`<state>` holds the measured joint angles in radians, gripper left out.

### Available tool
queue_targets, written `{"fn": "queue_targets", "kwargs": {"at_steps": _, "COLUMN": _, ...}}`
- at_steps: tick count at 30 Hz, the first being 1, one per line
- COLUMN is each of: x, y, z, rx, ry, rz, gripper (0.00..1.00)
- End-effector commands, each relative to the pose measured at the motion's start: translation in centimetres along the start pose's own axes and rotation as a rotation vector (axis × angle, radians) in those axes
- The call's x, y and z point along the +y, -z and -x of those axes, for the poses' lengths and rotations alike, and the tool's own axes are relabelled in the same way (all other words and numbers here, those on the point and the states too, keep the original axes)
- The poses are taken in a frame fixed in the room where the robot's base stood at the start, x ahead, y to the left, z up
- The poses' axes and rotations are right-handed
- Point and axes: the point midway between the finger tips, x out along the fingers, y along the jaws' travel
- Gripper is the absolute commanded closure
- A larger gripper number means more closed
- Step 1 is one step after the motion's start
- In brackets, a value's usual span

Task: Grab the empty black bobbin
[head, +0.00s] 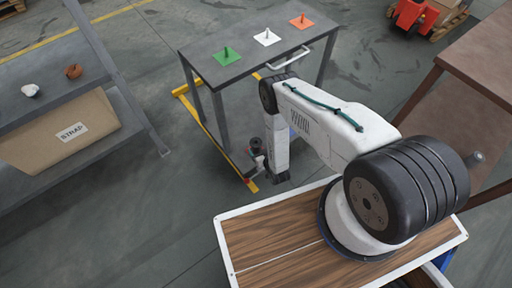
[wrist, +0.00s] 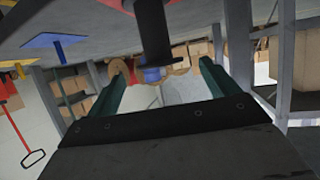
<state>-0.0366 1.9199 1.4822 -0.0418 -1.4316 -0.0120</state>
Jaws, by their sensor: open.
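The black bobbin (wrist: 153,35) shows in the wrist view at the top centre, close ahead, with a narrow core between two dark flanges and no wire on it. The wrist picture seems upside down. My gripper (wrist: 160,68) is open, with its green fingers spread to either side. The bobbin lies ahead, roughly between their lines, and nothing is held. In the head view, a small dark shape by the grey table's left legs looks like the bobbin (head: 255,146), over a red patch. My arm reaches down beside it; the fingers cannot be made out there.
A blue pad (wrist: 58,42) and yellow pad (wrist: 20,68) lie left in the wrist view. Table legs and the tabletop (head: 235,80) with green, white and orange pads stand close to my arm. A shelf with a cardboard box (head: 60,140) is at left; floor between is clear.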

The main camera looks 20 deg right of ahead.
Motion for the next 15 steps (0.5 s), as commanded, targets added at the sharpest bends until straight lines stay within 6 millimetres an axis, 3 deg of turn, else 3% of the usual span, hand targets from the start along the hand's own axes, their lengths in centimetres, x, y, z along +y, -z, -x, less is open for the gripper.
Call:
{"fn": "queue_targets", "kwargs": {"at_steps": 8, "x": 0.0, "y": -0.1, "z": -2.6, "rx": 0.01, "ry": 0.001, "rz": 0.0, "gripper": 0.13}}
{"fn": "queue_targets", "kwargs": {"at_steps": 15, "x": 0.0, "y": 0.2, "z": -6.2, "rx": 0.01, "ry": 0.001, "rz": 0.0, "gripper": 0.13}}
